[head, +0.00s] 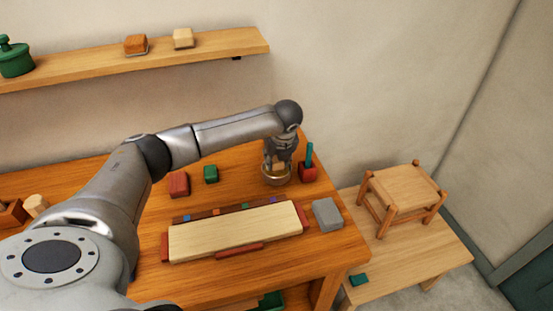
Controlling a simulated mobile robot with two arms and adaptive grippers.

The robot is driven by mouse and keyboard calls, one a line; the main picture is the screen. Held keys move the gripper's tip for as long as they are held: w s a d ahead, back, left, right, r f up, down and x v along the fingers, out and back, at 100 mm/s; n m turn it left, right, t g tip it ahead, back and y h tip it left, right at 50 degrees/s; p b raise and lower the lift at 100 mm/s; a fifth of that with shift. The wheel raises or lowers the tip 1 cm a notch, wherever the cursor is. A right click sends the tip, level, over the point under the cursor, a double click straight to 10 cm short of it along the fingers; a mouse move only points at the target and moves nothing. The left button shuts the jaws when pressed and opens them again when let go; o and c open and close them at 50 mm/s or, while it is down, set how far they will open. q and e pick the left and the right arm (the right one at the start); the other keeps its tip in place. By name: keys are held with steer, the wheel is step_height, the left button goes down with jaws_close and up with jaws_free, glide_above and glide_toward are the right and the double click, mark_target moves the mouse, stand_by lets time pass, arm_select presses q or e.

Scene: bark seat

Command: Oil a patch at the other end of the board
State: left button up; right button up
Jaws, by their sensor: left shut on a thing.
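The pale board (235,232) lies flat on the orange-brown workbench, with red pieces against its ends and front edge. A small round brass-coloured dish (277,182) stands behind the board's right end. My left gripper (279,163) points down over the dish. It is shut on a small tan thing, which is mostly hidden by the fingers and dish rim. I cannot tell whether that thing touches what is in the dish. No oiled patch can be made out on the board. My right gripper is not in view.
A red holder with a green stick (308,170) stands close right of the dish. A grey block (327,214) lies beside the board's right end. A small stool (401,193) stands on a lower table at right.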

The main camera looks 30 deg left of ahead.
mark_target(276, 157)
arm_select(q)
steer(key=shift+r+p, duration=1.25)
steer(key=shift+r, duration=1.7)
steer(key=shift+s+d+m, duration=0.1)
steer(key=shift+d+m, duration=0.1)
steer(key=shift+m, duration=0.2)
steer(key=s+d+r+m+g+h, duration=0.15)
steer(key=s+d+m+h, duration=0.8)
steer(key=m, duration=1.25)
steer(key=s+d+r+m+g+y, duration=0.2)
steer(key=s+m, duration=0.5)
steer(key=m, duration=0.4)
steer(key=s+d+r+m+g+y, duration=0.1)
steer(key=s+d+m+g+y, duration=0.3)
steer(key=m, duration=0.8)
steer(key=s+d, duration=0.2)
steer(key=shift+s+d+r, duration=0.35)
